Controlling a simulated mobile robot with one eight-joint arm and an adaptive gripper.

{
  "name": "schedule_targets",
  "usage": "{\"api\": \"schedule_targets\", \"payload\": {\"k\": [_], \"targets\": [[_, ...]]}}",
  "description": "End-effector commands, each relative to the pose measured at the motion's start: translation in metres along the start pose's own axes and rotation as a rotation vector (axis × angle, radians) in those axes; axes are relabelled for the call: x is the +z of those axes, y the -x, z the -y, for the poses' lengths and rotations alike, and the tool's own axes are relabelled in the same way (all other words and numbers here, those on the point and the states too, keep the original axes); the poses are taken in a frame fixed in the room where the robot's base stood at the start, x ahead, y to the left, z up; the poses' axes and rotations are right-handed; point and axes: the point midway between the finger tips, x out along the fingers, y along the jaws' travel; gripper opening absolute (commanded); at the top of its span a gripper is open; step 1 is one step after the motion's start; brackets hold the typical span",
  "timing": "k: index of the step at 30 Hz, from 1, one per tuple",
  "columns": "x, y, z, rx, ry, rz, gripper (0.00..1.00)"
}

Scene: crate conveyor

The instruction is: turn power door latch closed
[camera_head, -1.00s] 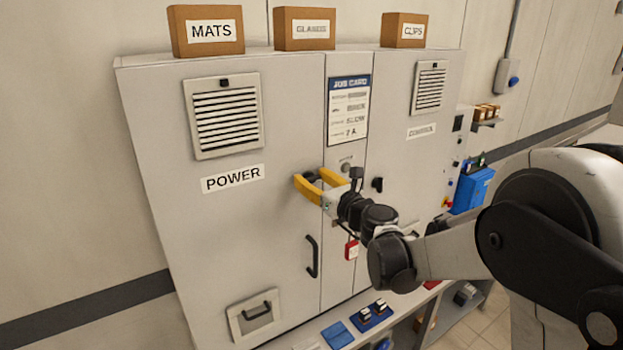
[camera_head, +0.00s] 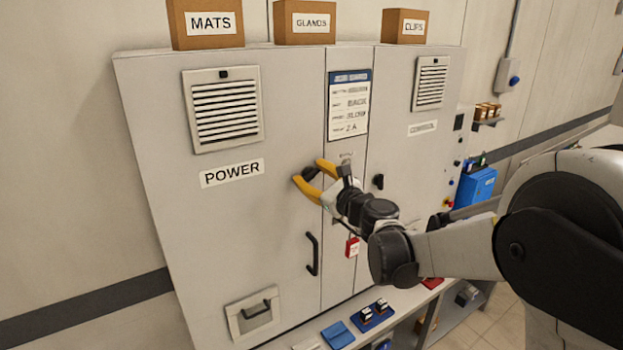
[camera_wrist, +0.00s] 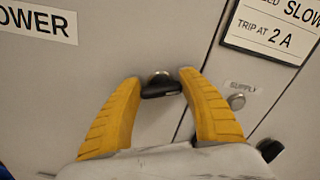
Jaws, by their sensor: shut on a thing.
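The power door (camera_head: 225,225) is a grey cabinet door labelled POWER and looks shut in its frame. Its latch is a small black handle (camera_wrist: 160,88) with a silver hub, near the door's right edge. My gripper (camera_head: 309,171) has yellow fingers and is shut on the latch handle. In the wrist view the fingertips (camera_wrist: 162,76) stand at both ends of the handle, and the fingers look tilted against the door seam. In the head view the latch is mostly hidden by the fingers.
A black door pull (camera_head: 312,254) and a red tag (camera_head: 352,247) are below my gripper. A second black latch (camera_head: 378,182) is on the control door to the right. Boxes (camera_head: 207,23) stand on top. A shelf with blue trays (camera_head: 337,335) runs below.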

Motion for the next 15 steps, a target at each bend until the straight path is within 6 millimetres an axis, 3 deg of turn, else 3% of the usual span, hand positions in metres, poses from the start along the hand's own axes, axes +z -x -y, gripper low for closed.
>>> {"api": "schedule_targets", "payload": {"k": [15], "targets": [[-0.0014,-0.0003,-0.0035,0.000,0.488,0.000,0.19]]}}
